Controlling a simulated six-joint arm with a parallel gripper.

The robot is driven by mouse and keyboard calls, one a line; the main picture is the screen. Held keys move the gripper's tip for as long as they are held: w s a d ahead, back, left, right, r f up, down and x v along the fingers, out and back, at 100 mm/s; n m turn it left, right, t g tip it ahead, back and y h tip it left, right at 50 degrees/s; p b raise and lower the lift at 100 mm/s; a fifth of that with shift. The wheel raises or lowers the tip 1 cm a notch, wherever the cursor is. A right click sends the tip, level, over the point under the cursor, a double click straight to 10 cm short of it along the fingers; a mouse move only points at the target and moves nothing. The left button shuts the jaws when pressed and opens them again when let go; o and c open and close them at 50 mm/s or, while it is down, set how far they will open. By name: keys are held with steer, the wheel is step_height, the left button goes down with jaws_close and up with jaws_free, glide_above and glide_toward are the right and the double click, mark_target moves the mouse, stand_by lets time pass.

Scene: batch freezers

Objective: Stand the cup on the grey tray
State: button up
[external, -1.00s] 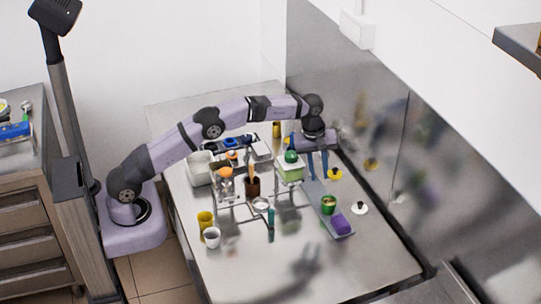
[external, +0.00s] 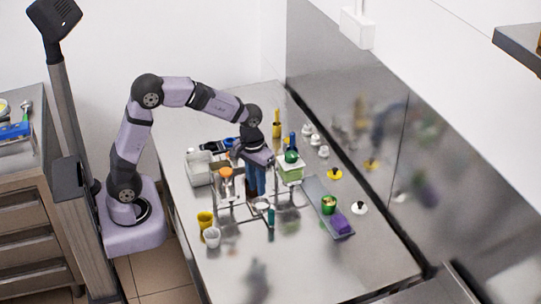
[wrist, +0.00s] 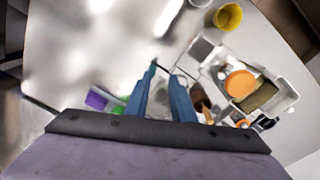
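The grey tray (external: 315,190) lies along the right side of the table and carries a green cup (external: 329,204) and a purple block (external: 341,223). A yellow cup (external: 205,219) and a white cup (external: 212,238) stand at the table's front left. The yellow cup also shows at the top of the wrist view (wrist: 228,17). My gripper (external: 256,196) points down over the wire rack in the middle of the table, left of the tray. Its blue fingers are apart in the wrist view (wrist: 160,82), with nothing seen held between them.
The wire rack (external: 238,219) holds small items near my fingers. A pale green container with a green ball (external: 291,168) stands right of my gripper. A white bin (external: 198,170) is to the left. White and yellow knobs line the wall side.

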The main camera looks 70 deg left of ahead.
steer(key=s+f+m, duration=0.2)
steer(key=s, duration=0.6)
steer(key=s+f+m, duration=0.2)
steer(key=s+m, duration=0.1)
steer(key=s, duration=0.6)
steer(key=shift+s+g, duration=0.25)
steer(key=shift+g, duration=0.05)
